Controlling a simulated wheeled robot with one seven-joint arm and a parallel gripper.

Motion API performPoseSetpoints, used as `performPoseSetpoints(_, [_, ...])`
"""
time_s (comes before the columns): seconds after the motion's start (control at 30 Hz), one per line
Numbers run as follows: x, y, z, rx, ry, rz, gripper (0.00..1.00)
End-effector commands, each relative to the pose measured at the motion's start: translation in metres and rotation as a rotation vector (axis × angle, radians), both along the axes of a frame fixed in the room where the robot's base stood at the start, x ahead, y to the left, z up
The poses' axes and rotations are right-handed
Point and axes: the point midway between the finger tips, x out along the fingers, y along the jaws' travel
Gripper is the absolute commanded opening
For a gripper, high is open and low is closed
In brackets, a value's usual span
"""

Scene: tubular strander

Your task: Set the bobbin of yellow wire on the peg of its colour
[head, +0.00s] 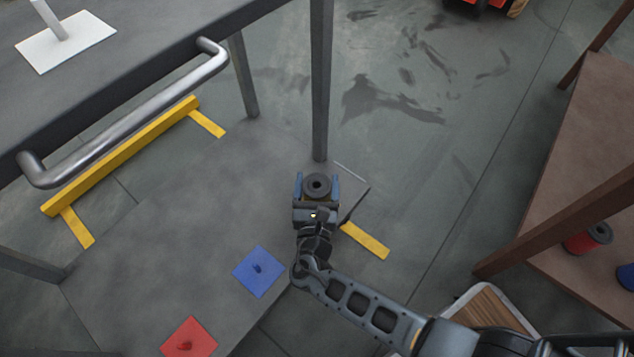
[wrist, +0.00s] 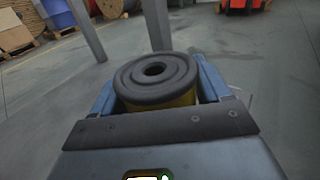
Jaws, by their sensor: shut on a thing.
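My gripper (head: 316,181) is shut on the yellow bobbin (head: 317,186), with one finger on each side. In the wrist view the bobbin (wrist: 155,78) is upright, with a dark grey flange and centre hole on top and yellow wire showing below it. The gripper is over the far right corner of the grey lower deck. A red plate with a peg (head: 187,344) and a blue plate with a peg (head: 258,270) lie on that deck. No yellow peg shows; the gripper and bobbin hide the surface below them. I cannot tell whether the bobbin touches anything underneath.
A grey post (head: 320,90) stands just behind the gripper. A metal handrail (head: 125,115) and an upper deck with a white plate (head: 65,40) are at left. A brown shelf (head: 590,130) at right holds a red bobbin (head: 588,238) and a blue one (head: 627,276).

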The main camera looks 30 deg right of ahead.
Motion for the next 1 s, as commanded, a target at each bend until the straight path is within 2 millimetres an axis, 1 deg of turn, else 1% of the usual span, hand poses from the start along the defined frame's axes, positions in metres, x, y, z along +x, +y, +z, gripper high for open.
performPoseSetpoints(0.57, [0.000, 0.000, -0.016, -0.001, -0.002, 0.000, 0.32])
performPoseSetpoints(0.6, [0.001, 0.000, -0.016, -0.001, -0.002, 0.000, 0.77])
performPoseSetpoints(0.83, [0.000, 0.000, -0.015, -0.001, -0.001, 0.000, 0.99])
performPoseSetpoints(1.0, [0.000, 0.000, -0.015, -0.001, -0.001, 0.000, 1.00])
